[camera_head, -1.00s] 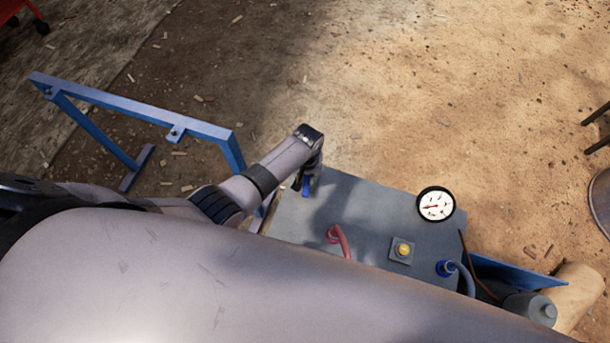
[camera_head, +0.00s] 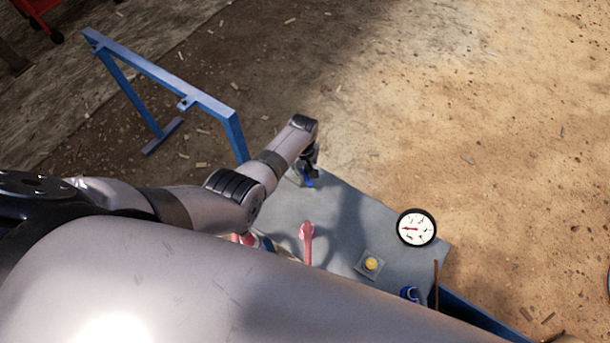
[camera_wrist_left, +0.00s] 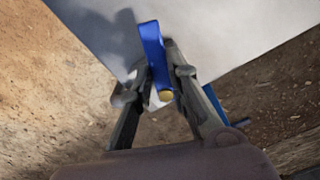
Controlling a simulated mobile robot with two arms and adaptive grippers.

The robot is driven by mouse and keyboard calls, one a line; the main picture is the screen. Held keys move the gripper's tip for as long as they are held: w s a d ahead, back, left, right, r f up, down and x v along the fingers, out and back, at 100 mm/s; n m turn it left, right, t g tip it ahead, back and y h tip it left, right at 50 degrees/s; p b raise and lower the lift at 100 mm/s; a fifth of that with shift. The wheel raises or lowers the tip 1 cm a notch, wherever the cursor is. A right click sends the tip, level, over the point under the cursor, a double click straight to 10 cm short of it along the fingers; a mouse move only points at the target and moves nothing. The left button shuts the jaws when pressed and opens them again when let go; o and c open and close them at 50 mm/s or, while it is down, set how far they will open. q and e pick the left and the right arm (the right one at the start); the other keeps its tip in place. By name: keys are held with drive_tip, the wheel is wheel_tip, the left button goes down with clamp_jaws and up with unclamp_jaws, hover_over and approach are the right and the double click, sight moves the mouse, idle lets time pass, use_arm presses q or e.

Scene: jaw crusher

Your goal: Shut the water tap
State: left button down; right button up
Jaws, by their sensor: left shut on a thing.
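The water tap's blue lever handle (camera_wrist_left: 153,52) stands between the fingers of my left gripper (camera_wrist_left: 160,80) in the left wrist view, with a brass-coloured end below it. The fingers are closed on the handle. In the head view my left gripper (camera_head: 309,172) is at the far left corner of the grey panel, and a small blue part of the handle (camera_head: 309,183) shows beneath it. The tap's body is mostly hidden by the gripper. My right gripper is not in view.
A blue frame (camera_head: 165,85) stands to the left. Open dirt ground lies beyond the panel.

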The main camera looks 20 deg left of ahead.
use_arm(q)
drive_tip(key=shift+w+d+n, duration=0.15)
drive_tip(key=shift+w+n, duration=0.05)
drive_tip(key=shift+n, duration=0.7)
drive_tip(key=shift+w+n, duration=0.1)
drive_tip(key=shift+n, duration=0.2)
drive_tip(key=shift+w+n, duration=0.1)
drive_tip(key=shift+n, duration=0.4)
drive_tip(key=shift+w+n+b, duration=0.15)
drive_tip(key=shift+n+b, duration=0.15)
drive_tip(key=shift+n, duration=0.2)
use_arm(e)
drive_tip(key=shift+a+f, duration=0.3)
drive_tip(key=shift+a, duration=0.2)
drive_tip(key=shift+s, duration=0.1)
use_arm(q)
drive_tip(key=c, duration=1.9)
unclamp_jaws()
drive_tip(key=o, duration=0.4)
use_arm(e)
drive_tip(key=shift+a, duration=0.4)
